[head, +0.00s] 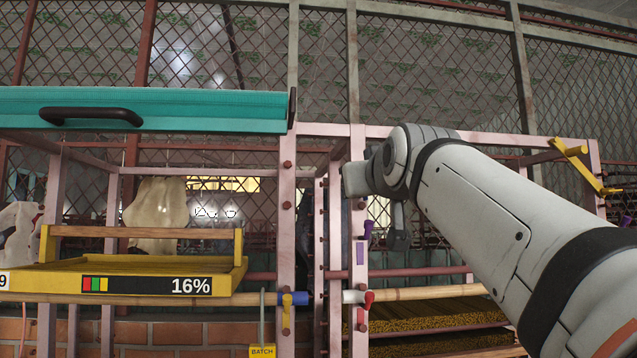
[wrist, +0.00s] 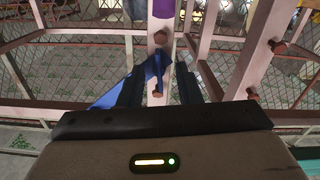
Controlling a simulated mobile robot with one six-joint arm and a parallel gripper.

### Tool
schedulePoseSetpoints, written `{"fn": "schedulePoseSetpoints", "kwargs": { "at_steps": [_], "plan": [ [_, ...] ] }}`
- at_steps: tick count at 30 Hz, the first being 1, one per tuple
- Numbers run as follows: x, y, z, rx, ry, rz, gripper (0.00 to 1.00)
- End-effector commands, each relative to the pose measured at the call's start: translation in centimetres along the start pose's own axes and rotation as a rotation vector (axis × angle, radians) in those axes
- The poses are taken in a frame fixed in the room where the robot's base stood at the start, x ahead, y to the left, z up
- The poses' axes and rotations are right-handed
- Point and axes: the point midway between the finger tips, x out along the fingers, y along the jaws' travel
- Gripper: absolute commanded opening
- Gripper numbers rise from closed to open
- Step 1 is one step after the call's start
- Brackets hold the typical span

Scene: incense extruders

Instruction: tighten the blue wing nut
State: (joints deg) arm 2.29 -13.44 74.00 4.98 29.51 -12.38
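A blue winged piece (wrist: 152,68), which looks like the blue wing nut, shows in the wrist view beside the pink post (wrist: 180,70). Part of it is hidden behind the left finger. My gripper (wrist: 158,88) has its two dark fingers apart, with the post and a bolt showing through the gap. I cannot tell whether a finger touches the blue piece. In the head view my gripper (head: 398,240) hangs just right of the post, near a purple handle (head: 367,229). A blue collar (head: 303,298) sits lower left, beside a yellow lever (head: 287,301).
A yellow tray (head: 120,265) marked 16% stands at the left under a teal panel (head: 160,103). A red lever (head: 369,299) is low on the right post. Yellow racks (head: 430,312) lie lower right. A yellow bracket (head: 585,165) juts out at the right.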

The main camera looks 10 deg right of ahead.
Motion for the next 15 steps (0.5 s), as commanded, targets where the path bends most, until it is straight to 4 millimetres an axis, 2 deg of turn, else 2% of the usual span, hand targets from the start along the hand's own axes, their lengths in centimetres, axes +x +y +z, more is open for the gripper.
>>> {"fn": "schedulePoseSetpoints", "kwargs": {
  "at_steps": [2, 13, 15],
  "plan": [
    [-0.02, 0.02, 0.01, 0.0, 0.0, 0.0, 0.3],
    [-0.03, 0.06, 0.03, 0.0, 0.0, 0.001, 0.0],
    [-0.03, 0.07, 0.03, 0.0, 0.0, 0.001, 0.0]
  ]
}}
